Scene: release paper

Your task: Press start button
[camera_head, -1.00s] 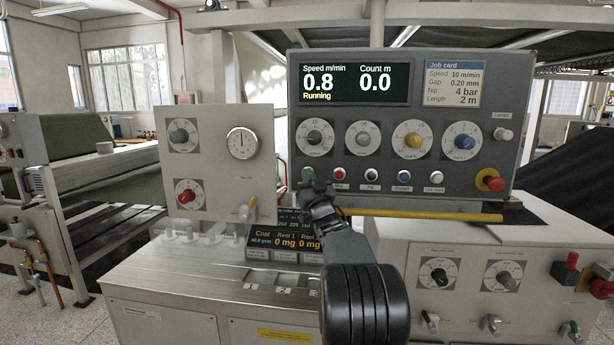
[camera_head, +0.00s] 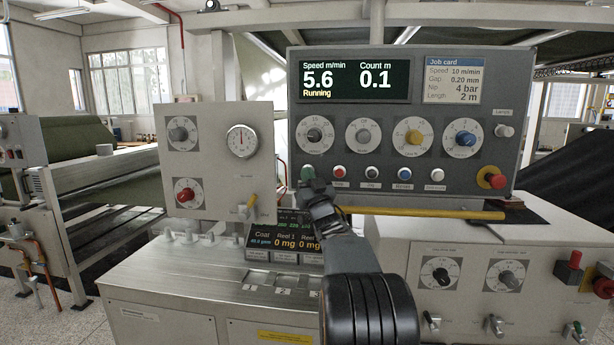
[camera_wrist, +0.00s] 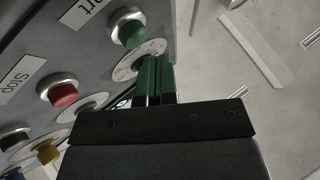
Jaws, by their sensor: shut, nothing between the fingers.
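The green start button (camera_wrist: 128,32) sits in a metal ring at the top of the wrist view, beside a label ending in "art". In the head view the start button (camera_head: 308,173) is at the lower left of the grey control panel (camera_head: 520,120). My gripper (camera_head: 314,187) is just below it there, partly covering that corner. In the wrist view my gripper (camera_wrist: 154,58) is shut and empty, its green fingertips just beside the button with a small gap in the picture. The display (camera_head: 353,82) reads speed 5.6, count 0.1, "Running".
A red stop button (camera_wrist: 63,94) is next to the start button. Several small buttons and dials line the panel. A red emergency knob (camera_head: 494,181) is at its lower right. A yellow bar (camera_head: 430,213) runs under the panel. A grey dial box (camera_head: 218,215) stands left.

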